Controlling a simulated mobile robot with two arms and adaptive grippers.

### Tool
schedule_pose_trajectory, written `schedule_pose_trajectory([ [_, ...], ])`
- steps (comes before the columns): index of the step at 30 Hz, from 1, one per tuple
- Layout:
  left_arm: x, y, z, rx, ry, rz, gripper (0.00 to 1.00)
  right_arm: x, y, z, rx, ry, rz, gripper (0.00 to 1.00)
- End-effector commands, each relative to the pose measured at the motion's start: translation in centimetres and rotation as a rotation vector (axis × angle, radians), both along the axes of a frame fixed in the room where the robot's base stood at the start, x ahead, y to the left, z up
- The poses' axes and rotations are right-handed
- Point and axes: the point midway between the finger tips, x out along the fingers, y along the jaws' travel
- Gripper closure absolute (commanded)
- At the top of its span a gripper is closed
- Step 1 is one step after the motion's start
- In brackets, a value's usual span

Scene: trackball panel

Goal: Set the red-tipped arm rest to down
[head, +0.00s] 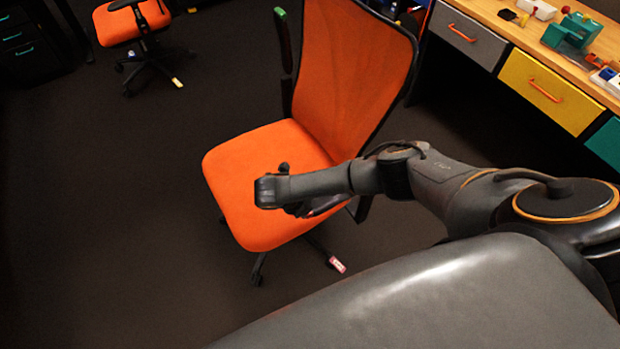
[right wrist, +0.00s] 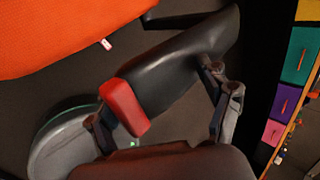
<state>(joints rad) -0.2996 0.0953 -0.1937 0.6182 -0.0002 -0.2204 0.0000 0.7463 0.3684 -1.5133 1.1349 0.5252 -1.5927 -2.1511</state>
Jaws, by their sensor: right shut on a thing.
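The orange office chair (head: 262,155) stands in the middle of the head view. Its green-tipped arm rest (head: 284,45) points up along the left side of the backrest. The red-tipped arm rest (right wrist: 190,60) is a black bar with a red end (right wrist: 124,106) in the right wrist view. My right gripper (right wrist: 160,112) has a finger on either side of this bar near the red end and is shut on it. In the head view, my right arm and gripper (head: 285,192) cover most of that arm rest over the seat. My left gripper is out of view.
A second orange chair (head: 128,22) stands at the far left, near a black drawer cabinet (head: 22,45). A wooden workbench (head: 545,38) with coloured drawers and small items runs along the right. The dark floor (head: 120,190) left of the chair is clear.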

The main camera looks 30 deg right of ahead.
Motion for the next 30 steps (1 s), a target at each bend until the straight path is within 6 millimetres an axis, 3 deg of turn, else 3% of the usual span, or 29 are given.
schedule_pose_trajectory([
  [1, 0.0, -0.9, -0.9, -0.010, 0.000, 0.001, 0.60, -0.4, 0.4, -1.5, -0.010, 0.008, 0.006, 0.79],
  [6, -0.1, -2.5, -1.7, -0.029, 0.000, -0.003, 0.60, -0.4, -0.1, -2.4, -0.068, 0.006, 0.006, 0.80],
  [23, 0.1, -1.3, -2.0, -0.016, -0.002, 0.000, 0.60, -0.4, -0.7, -2.8, -0.107, 0.007, 0.002, 0.82],
  [24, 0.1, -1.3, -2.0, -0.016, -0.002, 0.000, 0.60, -0.4, -0.8, -2.8, -0.107, 0.007, 0.002, 0.30],
  [27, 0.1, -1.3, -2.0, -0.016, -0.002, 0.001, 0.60, -0.4, -0.8, -2.8, -0.108, 0.007, 0.000, 0.47],
  [30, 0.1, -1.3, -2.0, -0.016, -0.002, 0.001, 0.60, -0.4, -0.8, -2.8, -0.108, 0.007, 0.000, 0.47],
])
